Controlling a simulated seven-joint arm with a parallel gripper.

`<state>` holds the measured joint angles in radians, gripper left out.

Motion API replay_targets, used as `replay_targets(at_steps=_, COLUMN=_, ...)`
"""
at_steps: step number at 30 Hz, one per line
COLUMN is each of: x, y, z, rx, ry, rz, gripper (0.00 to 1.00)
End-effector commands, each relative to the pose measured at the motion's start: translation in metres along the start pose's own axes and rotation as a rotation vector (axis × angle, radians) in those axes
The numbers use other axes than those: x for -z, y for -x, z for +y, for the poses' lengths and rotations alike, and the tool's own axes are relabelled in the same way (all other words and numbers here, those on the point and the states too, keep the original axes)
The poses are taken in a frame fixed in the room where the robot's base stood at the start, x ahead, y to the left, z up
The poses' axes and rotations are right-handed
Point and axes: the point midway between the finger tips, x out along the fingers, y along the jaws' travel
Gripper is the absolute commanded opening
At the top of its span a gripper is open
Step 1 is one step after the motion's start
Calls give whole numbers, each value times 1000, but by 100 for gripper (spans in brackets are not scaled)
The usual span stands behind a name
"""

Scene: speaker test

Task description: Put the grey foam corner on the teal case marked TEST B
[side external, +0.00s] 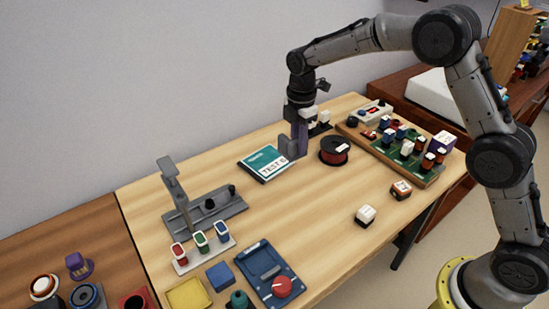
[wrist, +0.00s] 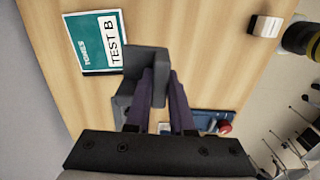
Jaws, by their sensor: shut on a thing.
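The teal case marked TEST B (side external: 256,160) lies flat on the table; in the wrist view (wrist: 90,45) it is at the upper left. My gripper (side external: 300,142) points down just right of the case in the side view. It is shut on the grey foam corner (side external: 287,148), an L-shaped dark grey block, also seen in the wrist view (wrist: 146,60) between the purple fingers (wrist: 163,85).
A black spool with a red core (side external: 334,151) stands close right of my gripper. A wooden tray of small parts (side external: 425,178) is further right. A grey stand (side external: 205,210) is left of the case. The table's middle front is mostly clear around a white block (side external: 365,215).

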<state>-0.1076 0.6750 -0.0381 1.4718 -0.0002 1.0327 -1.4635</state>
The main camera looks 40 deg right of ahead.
Motion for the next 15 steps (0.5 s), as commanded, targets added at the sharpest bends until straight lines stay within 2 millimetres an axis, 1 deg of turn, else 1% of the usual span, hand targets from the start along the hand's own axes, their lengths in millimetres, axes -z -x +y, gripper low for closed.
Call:
replay_targets(at_steps=1, x=1, y=-6, z=10, rx=1, ry=0, rz=0, gripper=0)
replay_targets(at_steps=6, x=4, y=-21, z=40, rx=2, ry=0, rz=0, gripper=0)
replay_targets(at_steps=9, x=6, y=-39, z=53, rx=3, ry=0, rz=0, gripper=0)
replay_targets(at_steps=12, x=7, y=-53, z=65, rx=1, ry=0, rz=0, gripper=0)
replay_targets(at_steps=15, x=8, y=-63, z=74, rx=0, ry=0, rz=0, gripper=0)
